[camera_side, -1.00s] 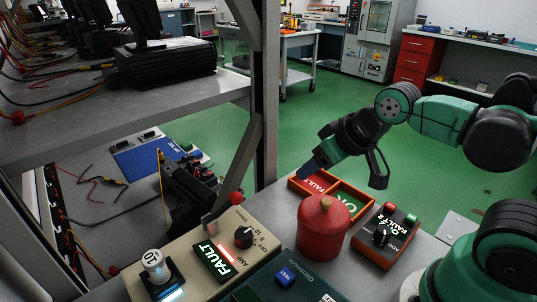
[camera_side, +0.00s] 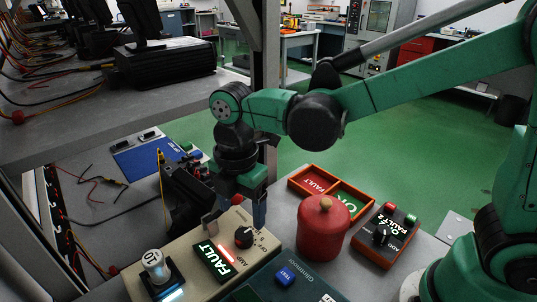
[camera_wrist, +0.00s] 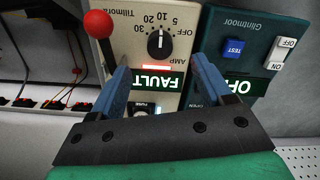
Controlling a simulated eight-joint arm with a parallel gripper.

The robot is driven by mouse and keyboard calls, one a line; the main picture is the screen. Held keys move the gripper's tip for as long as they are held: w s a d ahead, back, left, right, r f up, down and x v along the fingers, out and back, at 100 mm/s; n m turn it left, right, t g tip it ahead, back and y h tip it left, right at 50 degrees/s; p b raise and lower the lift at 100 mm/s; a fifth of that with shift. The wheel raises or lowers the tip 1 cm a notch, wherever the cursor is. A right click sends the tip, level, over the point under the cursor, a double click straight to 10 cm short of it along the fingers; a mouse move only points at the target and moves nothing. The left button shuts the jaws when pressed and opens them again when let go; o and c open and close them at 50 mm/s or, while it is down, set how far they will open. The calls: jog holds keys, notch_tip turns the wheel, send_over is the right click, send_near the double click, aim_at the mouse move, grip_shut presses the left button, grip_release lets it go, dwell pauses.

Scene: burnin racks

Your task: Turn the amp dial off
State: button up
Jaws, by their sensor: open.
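The amp dial is a black knob (camera_side: 244,237) on the beige Tillmoor panel (camera_side: 204,288). In the wrist view the dial (camera_wrist: 160,42) has OFF, 5, 10, 20 and 30 around it, and its white mark points up, roughly towards the 10. A lit FAULT display (camera_side: 213,261) and a red light bar (camera_wrist: 156,67) are beside it. My gripper (camera_side: 235,217) is open and points down just above the panel, close to the dial. In the wrist view its blue fingers (camera_wrist: 160,68) are spread on either side of the dial and look apart from it.
A red ball-topped lever (camera_wrist: 100,24) stands close to one finger. The green Glinmoor panel (camera_wrist: 239,22) is beside the beige one. A red lidded pot (camera_side: 323,230), an orange tray (camera_side: 294,182) and another dial box (camera_side: 384,258) stand to the right. A shelf post (camera_side: 265,65) rises behind.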

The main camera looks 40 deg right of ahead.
aim_at(243, 233)
jog(key=shift+f, duration=2.7)
grip_shut()
